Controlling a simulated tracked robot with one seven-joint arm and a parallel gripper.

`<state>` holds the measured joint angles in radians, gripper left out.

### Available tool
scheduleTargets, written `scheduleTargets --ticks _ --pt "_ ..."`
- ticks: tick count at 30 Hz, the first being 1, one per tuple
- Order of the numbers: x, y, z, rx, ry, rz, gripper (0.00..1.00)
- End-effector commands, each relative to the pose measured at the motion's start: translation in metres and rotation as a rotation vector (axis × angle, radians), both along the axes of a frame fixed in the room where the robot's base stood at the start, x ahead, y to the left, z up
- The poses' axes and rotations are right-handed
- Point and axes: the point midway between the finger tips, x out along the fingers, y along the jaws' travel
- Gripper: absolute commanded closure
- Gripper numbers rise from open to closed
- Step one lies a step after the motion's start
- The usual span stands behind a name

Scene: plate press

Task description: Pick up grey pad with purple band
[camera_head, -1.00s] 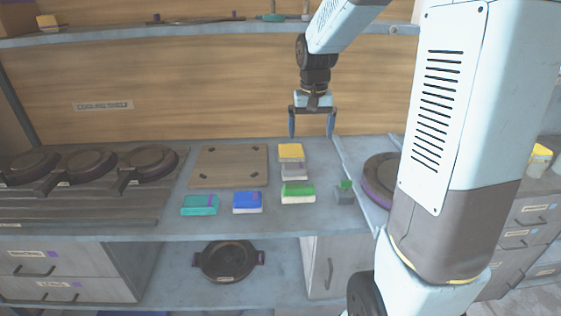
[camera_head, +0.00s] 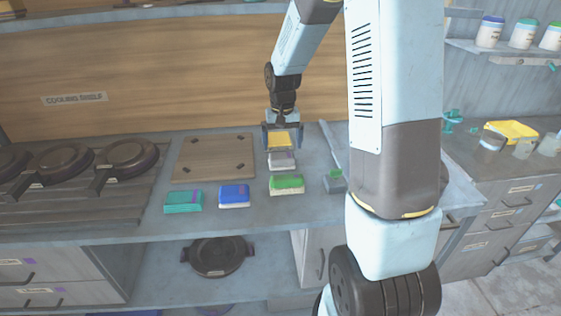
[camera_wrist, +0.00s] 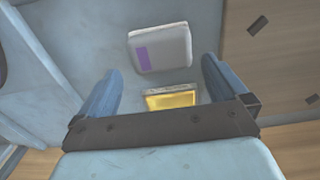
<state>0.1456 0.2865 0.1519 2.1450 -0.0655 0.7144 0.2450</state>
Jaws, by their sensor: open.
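The grey pad with a purple band (camera_head: 282,160) lies on the counter between the yellow pad (camera_head: 279,141) and the green pad (camera_head: 287,184). In the wrist view the grey pad (camera_wrist: 161,48) lies flat past my fingertips, its purple band on its left side. My gripper (camera_head: 282,142) is open and empty, pointing down around or above the yellow pad; the exact height is hard to tell. In the wrist view my gripper (camera_wrist: 160,75) has the yellow pad (camera_wrist: 171,99) between its fingers, partly hidden by the gripper body.
A blue pad (camera_head: 234,196) and a teal pad (camera_head: 183,201) lie to the left. A small grey block with a green top (camera_head: 334,182) stands to the right. A wooden board (camera_head: 214,158) and dark round plates (camera_head: 130,158) are further left. Bare counter lies around the pads.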

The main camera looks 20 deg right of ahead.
Motion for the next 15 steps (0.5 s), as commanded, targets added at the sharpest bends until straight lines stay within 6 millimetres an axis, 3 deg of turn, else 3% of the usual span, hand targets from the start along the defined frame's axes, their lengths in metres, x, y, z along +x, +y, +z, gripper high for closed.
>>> scheduleTargets --ticks 5,15 --pt "-0.001 0.000 -0.009 0.000 0.002 -0.002 0.00" --pt "-0.003 0.002 -0.051 0.000 0.002 -0.003 0.00"
